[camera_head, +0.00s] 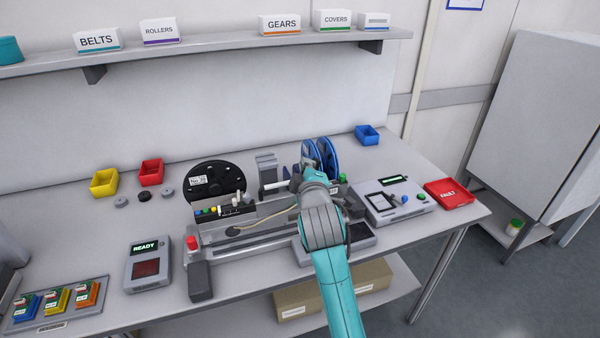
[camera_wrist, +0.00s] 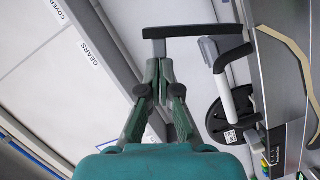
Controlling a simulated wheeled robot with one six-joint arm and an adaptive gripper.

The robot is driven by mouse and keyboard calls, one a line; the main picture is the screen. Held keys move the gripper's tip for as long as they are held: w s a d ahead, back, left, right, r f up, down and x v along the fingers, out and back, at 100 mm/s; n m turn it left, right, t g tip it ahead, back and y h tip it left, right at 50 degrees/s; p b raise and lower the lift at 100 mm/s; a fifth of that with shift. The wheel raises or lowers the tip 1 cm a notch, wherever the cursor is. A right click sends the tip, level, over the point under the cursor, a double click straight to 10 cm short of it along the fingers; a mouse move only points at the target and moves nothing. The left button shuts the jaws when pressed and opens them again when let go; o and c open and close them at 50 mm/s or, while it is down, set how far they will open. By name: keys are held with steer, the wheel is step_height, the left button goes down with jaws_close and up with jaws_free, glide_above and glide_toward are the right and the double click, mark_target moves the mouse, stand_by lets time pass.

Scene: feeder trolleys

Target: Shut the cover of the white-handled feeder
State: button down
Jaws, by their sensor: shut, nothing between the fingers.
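The white handle (camera_head: 275,186) is a short pale rod just left of my wrist, above the feeder bench (camera_head: 215,228). In the wrist view the white handle (camera_wrist: 226,97) hangs from a black arm (camera_wrist: 232,57), right of my fingers. A black bar (camera_wrist: 198,30) crosses just beyond the fingertips. I cannot tell which of these parts is the cover itself, or its exact angle. My gripper (camera_wrist: 160,64) is shut and empty, with its tips close to the bar; contact is unclear. In the head view my arm hides the fingers and part of the feeder.
A black reel (camera_head: 212,178) and blue reels (camera_head: 322,155) stand behind the feeder. A READY box (camera_head: 148,268) is at left. A grey panel device (camera_head: 395,200) and red FAULT tray (camera_head: 450,193) are at right. A shelf (camera_head: 200,52) runs above.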

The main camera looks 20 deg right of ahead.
mark_target(318, 164)
steer(key=d+m+y, duration=0.1)
steer(key=d+m, duration=0.2)
steer(key=shift+g, duration=0.3)
steer(key=d+f+m+y, duration=0.2)
steer(key=d+f+m, duration=0.2)
steer(key=m, duration=0.3)
steer(key=shift+d+f+m+g+y, duration=0.2)
steer(key=shift+d+m+g+y, duration=0.15)
steer(key=shift+d, duration=0.55)
steer(key=shift+r, duration=0.1)
